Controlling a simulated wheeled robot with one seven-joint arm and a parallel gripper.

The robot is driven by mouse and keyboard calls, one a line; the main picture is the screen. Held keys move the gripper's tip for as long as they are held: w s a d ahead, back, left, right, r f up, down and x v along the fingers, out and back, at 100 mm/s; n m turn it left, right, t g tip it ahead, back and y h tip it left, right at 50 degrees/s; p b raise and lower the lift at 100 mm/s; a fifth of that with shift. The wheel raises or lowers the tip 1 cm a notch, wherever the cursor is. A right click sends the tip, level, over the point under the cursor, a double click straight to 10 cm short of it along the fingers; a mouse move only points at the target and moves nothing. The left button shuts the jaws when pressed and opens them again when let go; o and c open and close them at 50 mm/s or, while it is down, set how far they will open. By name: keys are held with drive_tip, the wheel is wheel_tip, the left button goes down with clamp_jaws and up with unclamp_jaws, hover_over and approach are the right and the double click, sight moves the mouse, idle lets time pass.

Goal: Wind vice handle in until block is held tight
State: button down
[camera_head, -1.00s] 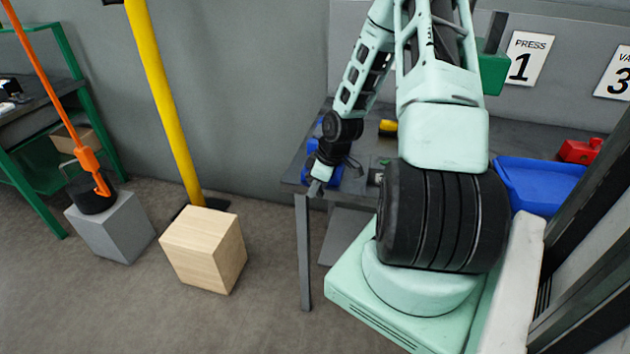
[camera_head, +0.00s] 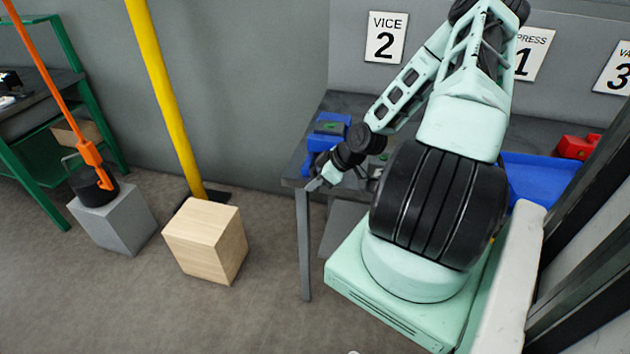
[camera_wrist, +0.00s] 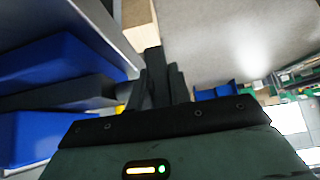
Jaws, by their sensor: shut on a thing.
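The blue vice (camera_head: 322,158) is fixed at the front left corner of the grey bench. A small green piece, probably the block, shows at its top (camera_head: 329,127); whether it is tight cannot be told. The vice also fills the left of the wrist view (camera_wrist: 45,60), with a dark bar (camera_wrist: 75,94) running out of it towards my fingers. My gripper (camera_head: 318,184) is at the front of the vice, low by the bench edge. In the wrist view my dark fingers (camera_wrist: 158,85) are shut on the vice handle, which they mostly hide.
The "VICE 2" sign (camera_head: 385,37) hangs on the wall behind the bench (camera_head: 350,103). A blue tray (camera_head: 540,180) and a red object (camera_head: 577,147) lie to the right. A wooden block (camera_head: 205,241) and a yellow post (camera_head: 165,100) stand left on open floor.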

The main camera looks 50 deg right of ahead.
drive_tip(key=c, duration=1.3)
unclamp_jaws()
drive_tip(key=p+v, duration=0.8)
drive_tip(key=v, duration=0.9)
drive_tip(key=shift+s+d+r, duration=0.1)
drive_tip(key=shift+r, duration=0.05)
